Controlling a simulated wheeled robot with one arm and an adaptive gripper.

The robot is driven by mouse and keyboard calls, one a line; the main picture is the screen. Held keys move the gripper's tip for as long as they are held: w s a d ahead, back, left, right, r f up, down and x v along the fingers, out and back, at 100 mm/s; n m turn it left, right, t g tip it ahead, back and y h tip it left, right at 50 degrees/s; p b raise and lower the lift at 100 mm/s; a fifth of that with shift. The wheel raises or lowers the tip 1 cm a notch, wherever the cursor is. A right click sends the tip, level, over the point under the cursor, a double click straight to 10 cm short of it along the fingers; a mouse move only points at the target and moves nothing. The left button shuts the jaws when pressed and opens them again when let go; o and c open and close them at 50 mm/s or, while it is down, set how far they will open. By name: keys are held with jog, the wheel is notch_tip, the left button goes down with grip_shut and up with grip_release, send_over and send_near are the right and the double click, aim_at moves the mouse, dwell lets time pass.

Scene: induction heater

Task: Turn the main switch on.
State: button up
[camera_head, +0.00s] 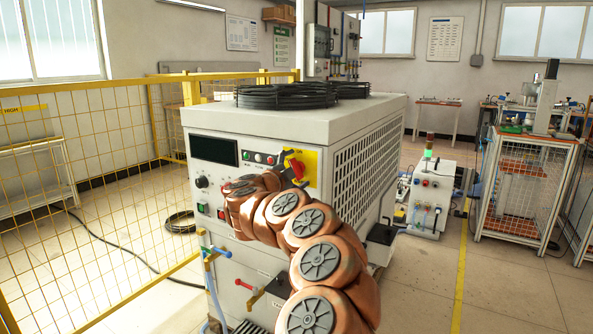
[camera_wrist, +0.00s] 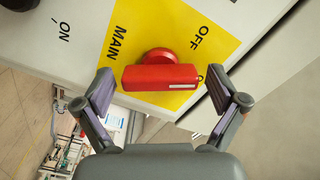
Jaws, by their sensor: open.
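The main switch is a red rotary handle (camera_wrist: 160,78) on a yellow plate (camera_wrist: 187,30) printed "MAIN" and "OFF". In the wrist view its bar lies left to right, with a pale line on its right half. Another label on the plate is partly hidden by the right finger. My gripper (camera_wrist: 160,92) is open, one finger beyond each end of the bar, with visible gaps. In the head view the red handle (camera_head: 297,166) shows on the cabinet's front, partly covered by my gripper (camera_head: 291,168).
The heater cabinet (camera_head: 255,121) carries a dark display (camera_head: 214,150), small buttons (camera_head: 259,158) and a black knob (camera_head: 202,182). A yellow mesh fence (camera_head: 95,165) stands at left.

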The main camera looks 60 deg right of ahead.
jog(key=shift+a, duration=0.1)
jog(key=a, duration=1.2)
jog(key=shift+s, duration=0.3)
jog(key=shift+w, duration=0.1)
dwell(0.4)
